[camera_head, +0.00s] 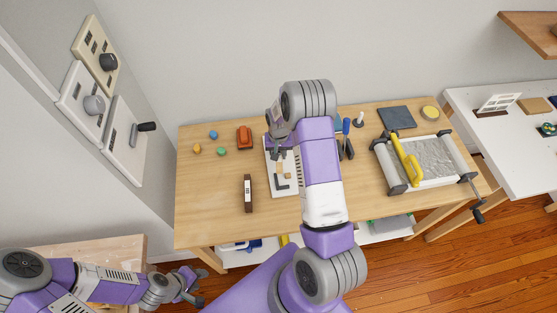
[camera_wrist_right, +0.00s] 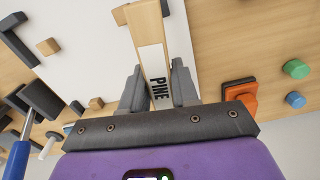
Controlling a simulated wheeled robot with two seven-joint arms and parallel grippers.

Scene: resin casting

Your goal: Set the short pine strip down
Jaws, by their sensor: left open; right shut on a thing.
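The short pine strip (camera_wrist_right: 152,60) is a pale wooden piece marked PINE. In the right wrist view it lies between the two grey fingers of my right gripper (camera_wrist_right: 158,88), which is shut on it. In the head view my right gripper (camera_head: 281,152) is over the upper part of a white board (camera_head: 271,183) on the wooden table. The strip is hard to make out there, and I cannot tell whether it touches the board. My left gripper (camera_head: 188,285) is open and empty at the lower left, off the table's front edge.
An orange block (camera_head: 244,137) and small coloured pieces (camera_head: 221,152) lie at the table's left. A grey tray with rollers (camera_head: 432,167) occupies the right side. The table's front left is clear.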

